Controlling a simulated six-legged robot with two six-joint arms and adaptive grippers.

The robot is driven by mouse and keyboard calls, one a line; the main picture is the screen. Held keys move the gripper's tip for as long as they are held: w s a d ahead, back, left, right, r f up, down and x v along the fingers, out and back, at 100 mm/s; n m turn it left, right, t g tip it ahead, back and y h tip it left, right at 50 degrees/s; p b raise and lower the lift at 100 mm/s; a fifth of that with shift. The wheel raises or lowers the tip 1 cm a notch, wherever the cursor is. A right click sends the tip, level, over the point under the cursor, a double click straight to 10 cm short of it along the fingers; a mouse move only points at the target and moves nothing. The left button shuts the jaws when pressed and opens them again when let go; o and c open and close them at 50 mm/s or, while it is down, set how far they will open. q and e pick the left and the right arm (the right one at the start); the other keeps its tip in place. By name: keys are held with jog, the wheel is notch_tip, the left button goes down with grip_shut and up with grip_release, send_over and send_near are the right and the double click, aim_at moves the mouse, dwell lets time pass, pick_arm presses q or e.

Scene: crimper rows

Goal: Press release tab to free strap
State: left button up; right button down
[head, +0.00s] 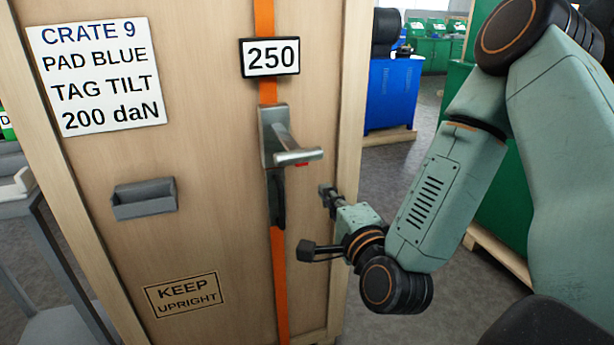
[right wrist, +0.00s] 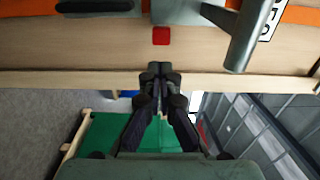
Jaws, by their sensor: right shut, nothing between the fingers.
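An orange strap (head: 265,20) runs down the front of a wooden crate (head: 215,75). It passes behind a grey metal ratchet (head: 272,135) with a bar handle (head: 297,157) sticking out to the right. A small red tab (head: 302,164) shows just under the handle; it shows as a red square in the right wrist view (right wrist: 160,36), beside the grey ratchet body. My right gripper (head: 326,190) is shut and empty, below and right of the handle. In the right wrist view its fingertips (right wrist: 160,68) point toward the red tab, with a visible gap between. My left gripper is out of view.
A 250 display plate (head: 270,57) sits above the ratchet. A grey open holder (head: 144,198) projects from the crate at left, below a CRATE 9 label (head: 97,75). Open floor (head: 385,170) lies right of the crate, with a blue bin (head: 393,95) behind.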

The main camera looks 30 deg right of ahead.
jog(key=x, duration=1.1)
jog(key=shift+w+b, duration=0.35)
jog(key=shift+b, duration=0.05)
jog(key=shift+r, duration=0.1)
jog(key=shift+d, duration=0.1)
